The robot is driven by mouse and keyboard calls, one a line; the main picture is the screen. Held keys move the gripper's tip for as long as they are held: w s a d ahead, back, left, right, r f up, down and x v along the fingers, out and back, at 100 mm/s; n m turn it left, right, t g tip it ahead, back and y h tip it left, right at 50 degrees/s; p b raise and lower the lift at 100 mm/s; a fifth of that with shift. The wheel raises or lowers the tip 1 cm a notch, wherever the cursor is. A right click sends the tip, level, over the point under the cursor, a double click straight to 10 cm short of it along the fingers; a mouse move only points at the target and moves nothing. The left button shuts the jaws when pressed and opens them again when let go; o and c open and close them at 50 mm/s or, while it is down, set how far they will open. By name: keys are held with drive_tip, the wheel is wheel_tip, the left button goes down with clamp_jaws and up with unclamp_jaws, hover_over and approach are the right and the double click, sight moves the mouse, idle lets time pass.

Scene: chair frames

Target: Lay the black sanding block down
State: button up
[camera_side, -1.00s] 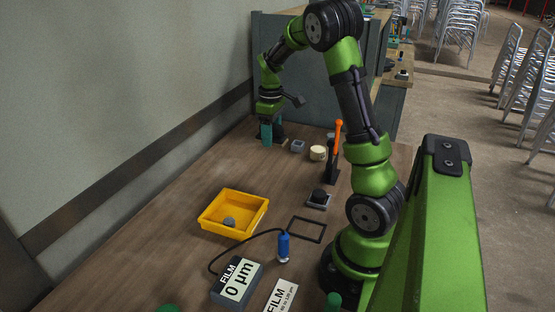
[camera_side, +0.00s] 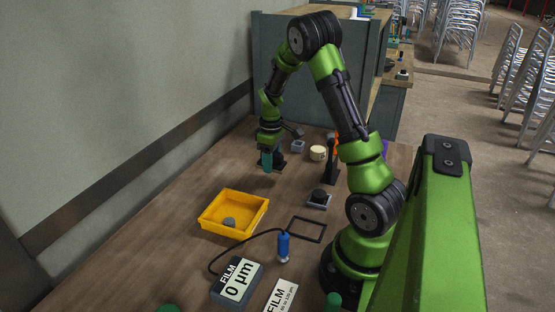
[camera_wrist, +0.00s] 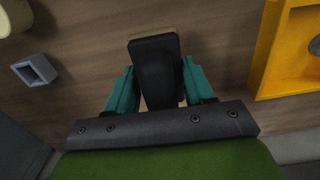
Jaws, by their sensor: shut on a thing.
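The black sanding block (camera_wrist: 155,55) is held between the teal fingers of my gripper (camera_wrist: 157,84) in the wrist view. A tan strip shows along the block's far edge. In the side view my gripper (camera_side: 268,160) is over the far part of the wooden bench, with the dark block (camera_side: 280,160) partly hidden behind a finger. I cannot tell whether the block touches the bench.
A yellow tray (camera_side: 206,216) with a grey lump stands nearer the camera. A small grey box (camera_side: 298,146), a cream cylinder (camera_side: 318,153) and a black-knobbed piece (camera_side: 319,198) lie to the right. A black square outline (camera_side: 307,230) and film gauge (camera_side: 238,282) are in front. Bare wood surrounds the gripper.

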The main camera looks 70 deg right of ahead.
drive_tip(key=shift+f, duration=0.2)
drive_tip(key=shift+f, duration=1.75)
drive_tip(key=o, duration=1.1)
wheel_tip(320, 180, up, 17)
